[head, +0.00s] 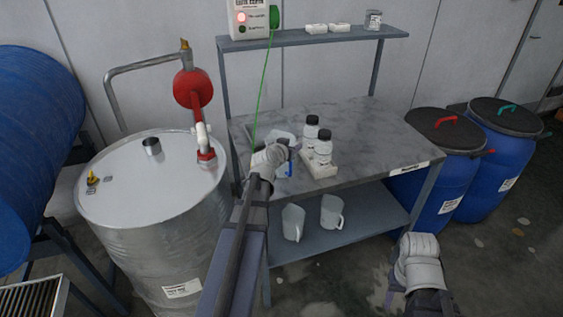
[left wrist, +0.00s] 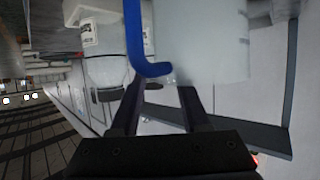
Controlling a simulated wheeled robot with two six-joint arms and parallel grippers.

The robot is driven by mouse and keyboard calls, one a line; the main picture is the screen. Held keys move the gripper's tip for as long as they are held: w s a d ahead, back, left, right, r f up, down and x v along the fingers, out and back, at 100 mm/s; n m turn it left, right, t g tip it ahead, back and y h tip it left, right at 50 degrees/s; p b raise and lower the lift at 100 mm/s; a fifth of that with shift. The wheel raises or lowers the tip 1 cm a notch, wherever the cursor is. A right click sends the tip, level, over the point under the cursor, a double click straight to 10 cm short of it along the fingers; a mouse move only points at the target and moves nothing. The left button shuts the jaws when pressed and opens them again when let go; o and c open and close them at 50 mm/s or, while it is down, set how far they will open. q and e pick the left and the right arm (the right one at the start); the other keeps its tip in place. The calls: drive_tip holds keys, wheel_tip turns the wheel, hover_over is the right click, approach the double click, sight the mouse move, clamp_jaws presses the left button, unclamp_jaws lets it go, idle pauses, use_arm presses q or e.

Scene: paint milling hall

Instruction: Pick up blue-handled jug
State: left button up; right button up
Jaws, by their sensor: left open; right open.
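The blue-handled jug (head: 283,137) stands on the grey worktop, partly hidden behind my left gripper (head: 293,150). Its blue handle (head: 290,169) shows just below the gripper. In the left wrist view the handle (left wrist: 135,38) comes down from the top, beside the pale translucent jug body (left wrist: 205,45). My left gripper (left wrist: 158,90) is open there, with the handle's lower end in front of the gap between its fingertips; I cannot tell whether they touch. My right gripper (head: 393,288) is open and low at the front right, away from the jug.
Two pale jugs (head: 293,222) (head: 332,211) stand on the lower shelf. A steel drum (head: 150,230) is left, blue drums (head: 440,165) right. The worktop's right part (head: 375,140) is clear.

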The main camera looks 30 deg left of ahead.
use_arm(q)
drive_tip(key=shift+x, duration=0.9)
drive_tip(key=shift+s, duration=0.1)
drive_tip(key=shift+r, duration=0.1)
clamp_jaws()
idle(0.5)
